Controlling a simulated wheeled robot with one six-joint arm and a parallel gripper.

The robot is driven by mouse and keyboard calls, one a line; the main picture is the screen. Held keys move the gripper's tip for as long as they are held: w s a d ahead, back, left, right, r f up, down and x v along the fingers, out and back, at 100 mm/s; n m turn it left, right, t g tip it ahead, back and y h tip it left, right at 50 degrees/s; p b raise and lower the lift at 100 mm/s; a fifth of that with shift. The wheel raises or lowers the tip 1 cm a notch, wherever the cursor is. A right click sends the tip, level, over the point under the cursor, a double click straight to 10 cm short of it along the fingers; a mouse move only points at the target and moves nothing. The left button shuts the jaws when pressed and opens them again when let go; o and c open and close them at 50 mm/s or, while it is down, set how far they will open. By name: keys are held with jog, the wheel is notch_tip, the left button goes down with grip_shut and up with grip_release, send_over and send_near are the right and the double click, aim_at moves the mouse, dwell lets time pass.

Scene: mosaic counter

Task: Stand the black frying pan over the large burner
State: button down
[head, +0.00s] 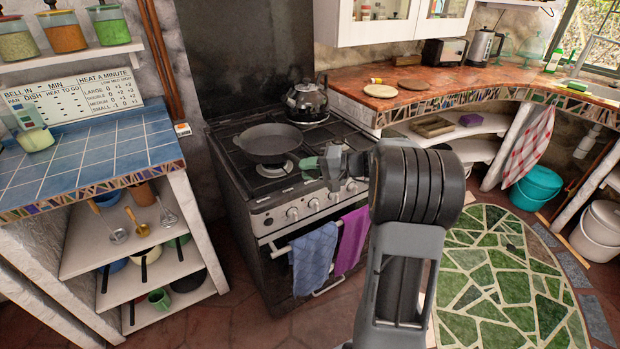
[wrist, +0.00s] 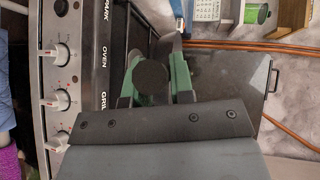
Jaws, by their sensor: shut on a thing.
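The black frying pan (head: 267,140) is over the left side of the hob, roughly level, its handle side toward my gripper (head: 318,166). My gripper's green fingers are shut on the pan's handle; in the wrist view a dark rounded end (wrist: 150,78) shows between the green fingers (wrist: 157,66). A burner (head: 275,168) shows just below the pan's near rim. I cannot tell whether the pan touches the grate or hangs just above it. The pan and my arm hide other burners, so I cannot tell which is the large one.
A dark kettle (head: 305,101) stands on the back right of the stove. Control knobs (head: 292,213) line its front, with blue (head: 314,258) and purple (head: 352,240) towels below.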

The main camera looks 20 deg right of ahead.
jog(key=shift+w+d+f, duration=0.1)
jog(key=shift+d+f, duration=0.05)
jog(key=shift+f, duration=1.35)
jog(key=shift+f+b, duration=0.1)
jog(key=shift+b, duration=0.2)
jog(key=c, duration=1)
grip_release()
jog(key=shift+f, duration=0.1)
